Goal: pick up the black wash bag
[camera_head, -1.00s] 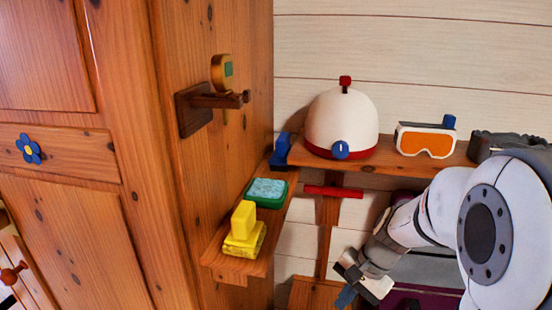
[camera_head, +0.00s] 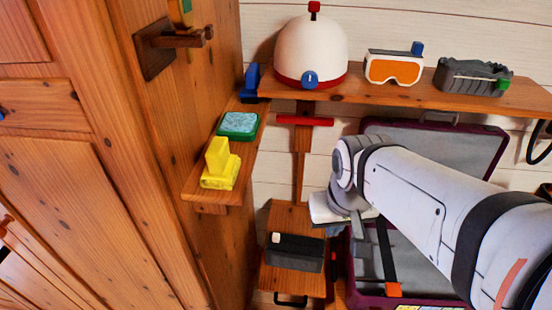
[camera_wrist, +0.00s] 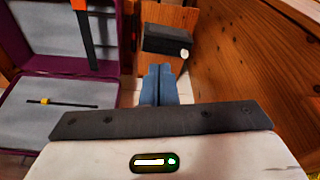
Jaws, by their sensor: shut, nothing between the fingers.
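The black wash bag (camera_head: 295,251) is a dark grey-black box with a small white knob at one end. It lies on a low wooden shelf or stool. In the wrist view the wash bag (camera_wrist: 168,40) is ahead of the fingers, near the top centre. My gripper (camera_wrist: 159,72) has its two blue fingers closed side by side, with nothing between them and apart from the bag. In the head view it is just above and right of the bag, its fingers mostly hidden.
An open purple suitcase (camera_head: 405,303) with grey lining stands at right. Above are a shelf (camera_head: 400,92) with a helmet (camera_head: 311,52), goggles (camera_head: 394,68) and a grey item (camera_head: 472,76). A side shelf (camera_head: 205,188) holds yellow and green items. The wooden wardrobe (camera_head: 70,180) is at left.

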